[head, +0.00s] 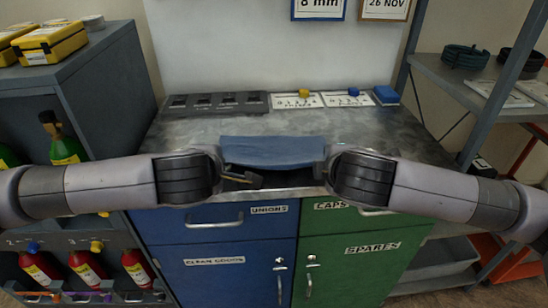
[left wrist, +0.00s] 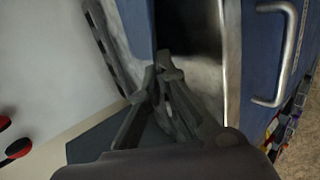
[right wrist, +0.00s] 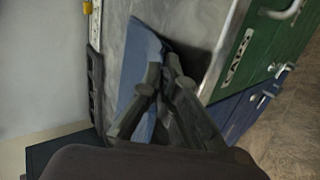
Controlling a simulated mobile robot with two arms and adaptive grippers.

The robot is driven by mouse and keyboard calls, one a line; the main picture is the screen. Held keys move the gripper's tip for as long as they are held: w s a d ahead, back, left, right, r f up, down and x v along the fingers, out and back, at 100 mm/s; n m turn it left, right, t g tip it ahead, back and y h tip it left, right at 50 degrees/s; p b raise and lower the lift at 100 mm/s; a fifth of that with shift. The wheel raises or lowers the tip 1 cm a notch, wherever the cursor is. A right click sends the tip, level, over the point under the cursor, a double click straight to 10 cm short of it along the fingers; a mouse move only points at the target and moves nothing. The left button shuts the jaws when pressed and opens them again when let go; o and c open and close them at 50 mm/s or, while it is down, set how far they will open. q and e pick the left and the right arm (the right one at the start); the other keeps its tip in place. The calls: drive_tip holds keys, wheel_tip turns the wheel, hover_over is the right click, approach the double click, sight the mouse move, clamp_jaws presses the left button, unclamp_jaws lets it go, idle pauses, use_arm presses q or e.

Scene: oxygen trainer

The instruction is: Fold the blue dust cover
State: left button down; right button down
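The blue dust cover (head: 272,152) spans the gap between my two grippers over the front of the metal bench. Its front edge looks raised, with a dark gap below it. My left gripper (head: 244,178) is at its left end; in the left wrist view the fingertips (left wrist: 165,72) are together at the edge of the cover (left wrist: 138,25). My right gripper is mostly hidden behind its wrist in the head view. In the right wrist view its fingertips (right wrist: 163,68) close at the edge of the cover (right wrist: 138,60). The exact pinch is partly hidden in both.
At the back of the bench (head: 400,137) stand a dark slotted rack (head: 217,103), two white labelled plates (head: 297,101) and a blue block (head: 386,95). Drawers (head: 215,222) are below the front edge. Shelving stands on both sides. Bare bench top lies behind the cover.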

use_arm(q)
drive_tip(key=shift+f, duration=0.1)
use_arm(e)
drive_tip(key=shift+f, duration=0.15)
